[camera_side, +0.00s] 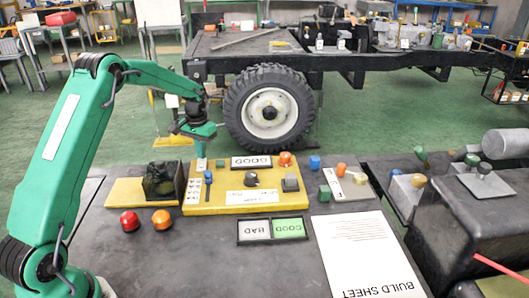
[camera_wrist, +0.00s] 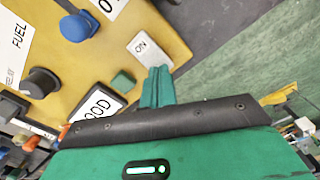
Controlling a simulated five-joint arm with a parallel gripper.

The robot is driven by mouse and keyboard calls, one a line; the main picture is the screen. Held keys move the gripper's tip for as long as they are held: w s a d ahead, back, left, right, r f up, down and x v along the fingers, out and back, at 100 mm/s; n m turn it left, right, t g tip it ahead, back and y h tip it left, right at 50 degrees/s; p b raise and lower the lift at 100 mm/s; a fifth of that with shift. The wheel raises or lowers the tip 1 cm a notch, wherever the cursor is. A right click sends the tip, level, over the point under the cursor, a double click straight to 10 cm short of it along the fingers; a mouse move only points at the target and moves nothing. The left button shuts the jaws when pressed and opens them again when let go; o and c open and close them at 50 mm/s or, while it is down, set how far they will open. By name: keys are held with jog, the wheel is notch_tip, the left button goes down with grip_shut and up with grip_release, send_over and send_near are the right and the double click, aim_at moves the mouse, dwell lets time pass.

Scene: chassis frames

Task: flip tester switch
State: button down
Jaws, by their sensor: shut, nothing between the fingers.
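The tester is a yellow panel (camera_side: 290,204) on the grey table. It carries a blue-topped lever switch (camera_side: 208,178), a black knob (camera_side: 251,179), an orange dome and a GOOD sign (camera_side: 251,162). In the wrist view, the blue switch (camera_wrist: 76,27) is at upper left, apart from my fingers. A white ON label (camera_wrist: 146,46) lies just beyond the fingertips. My green gripper (camera_wrist: 160,72) is shut and empty at the panel's ON end. It also shows in the side view (camera_side: 201,152), over the panel's far left corner. I cannot tell whether its tips touch the panel.
A red dome (camera_side: 129,221) and an orange dome (camera_side: 161,218) stand at the front left. A BAD/GOOD tray (camera_side: 273,241) and a build sheet (camera_side: 365,255) lie in front. A dark block (camera_side: 159,181) is left of the panel.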

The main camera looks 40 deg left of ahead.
aim_at(203, 161)
jog(key=shift+f, duration=0.6)
dwell(0.6)
jog(key=shift+r, duration=3.5)
jog(key=shift+r, duration=0.1)
jog(key=s+d+r+m+t, duration=0.1)
jog(key=s+d+r+t, duration=0.2)
jog(key=s+d+r, duration=1)
jog(key=s+d+m+t, duration=0.1)
jog(key=s+d, duration=0.2)
jog(key=s, duration=0.5)
jog(key=s+d+m+t, duration=0.1)
jog(key=s+d, duration=0.3)
jog(key=s, duration=0.4)
jog(key=shift+s+d+r+t, duration=0.2)
jog(key=shift+s+d+t, duration=0.05)
jog(key=shift+t, duration=0.05)
